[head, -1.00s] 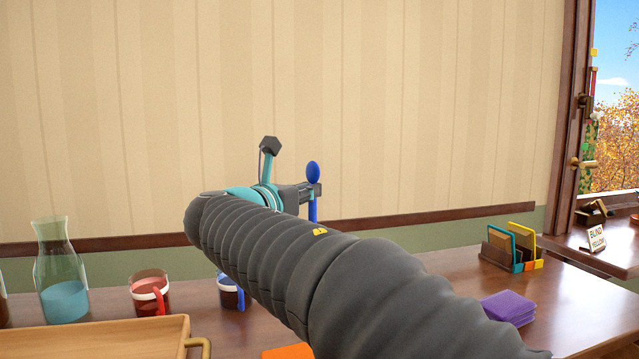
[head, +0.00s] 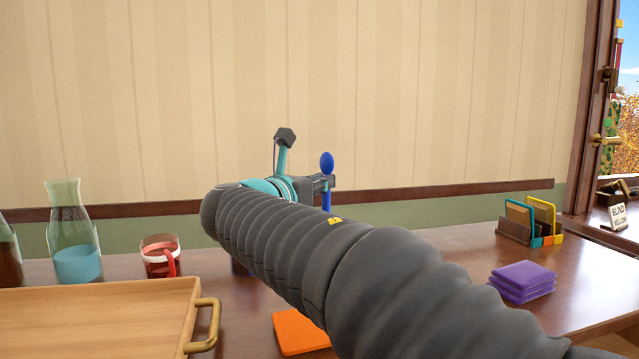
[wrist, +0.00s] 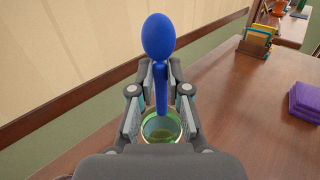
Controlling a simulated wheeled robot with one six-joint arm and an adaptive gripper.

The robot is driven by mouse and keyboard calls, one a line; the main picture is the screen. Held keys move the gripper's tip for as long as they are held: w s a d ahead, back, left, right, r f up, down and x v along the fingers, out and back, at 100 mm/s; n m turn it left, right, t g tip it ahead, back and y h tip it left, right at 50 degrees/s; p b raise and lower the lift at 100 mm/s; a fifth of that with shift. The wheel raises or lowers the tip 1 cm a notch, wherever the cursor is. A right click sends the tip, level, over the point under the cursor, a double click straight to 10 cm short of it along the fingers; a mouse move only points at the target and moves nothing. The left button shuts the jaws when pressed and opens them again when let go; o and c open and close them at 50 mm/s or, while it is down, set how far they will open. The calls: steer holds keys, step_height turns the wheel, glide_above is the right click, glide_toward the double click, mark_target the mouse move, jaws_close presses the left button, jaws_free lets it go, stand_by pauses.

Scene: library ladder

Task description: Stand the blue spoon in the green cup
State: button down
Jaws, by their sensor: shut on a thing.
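The blue spoon (wrist: 158,37) is upright with its bowl at the top. It also shows in the head view (head: 327,163) against the wall. My gripper (wrist: 160,100) is shut on its handle; in the head view the gripper (head: 322,184) is partly hidden by my arm. The green cup (wrist: 176,130) is see-through and sits below and between my fingers in the wrist view. The handle's lower end lines up over the cup's opening; I cannot tell whether it is inside or above. The cup is hidden behind my arm in the head view.
A wooden tray (head: 90,318), a carafe of blue liquid (head: 75,240) and a red-handled mug (head: 160,256) stand at left. An orange square (head: 300,333) lies near my arm. Purple cloths (head: 522,281) and a card holder (head: 530,222) are at right.

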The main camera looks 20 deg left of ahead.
step_height(320, 180, down, 7)
steer(key=b, duration=0.3)
stand_by(0.5)
steer(key=shift+r, duration=0.1)
steer(key=c, duration=1.1)
jaws_free()
steer(key=shift+o, duration=0.2)
steer(key=v, duration=1.2)
